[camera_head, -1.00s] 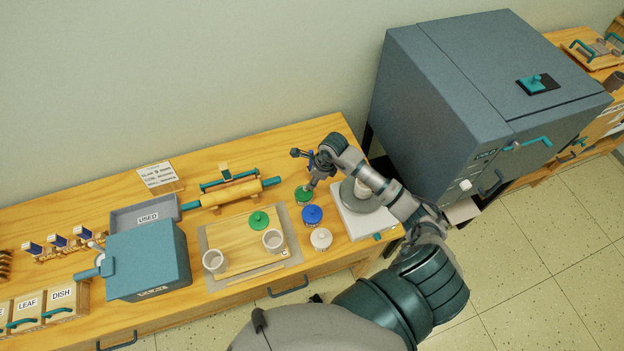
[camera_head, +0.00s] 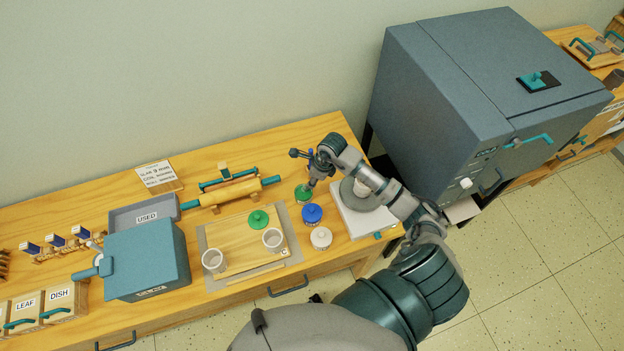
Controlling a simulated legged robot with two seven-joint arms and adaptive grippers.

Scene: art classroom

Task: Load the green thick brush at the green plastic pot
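The green plastic pot (camera_head: 302,195) stands near the back of the wooden table, open at the top. A green lid (camera_head: 258,219) lies on the board to its left. My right gripper (camera_head: 311,184) points down at the pot's top right edge, very close to it. The fingers are small and dark here, so whether they are shut is unclear. A dark stubby piece juts left from the wrist. I cannot make out the green thick brush for certain; it may be hidden by the gripper. My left gripper is not in view.
A blue-lidded pot (camera_head: 312,215) and a white-lidded pot (camera_head: 321,238) stand close in front. A grey wheel on a white base (camera_head: 366,222) is under my forearm. Two cups stand on the board (camera_head: 238,252). A large grey kiln (camera_head: 440,110) rises at right.

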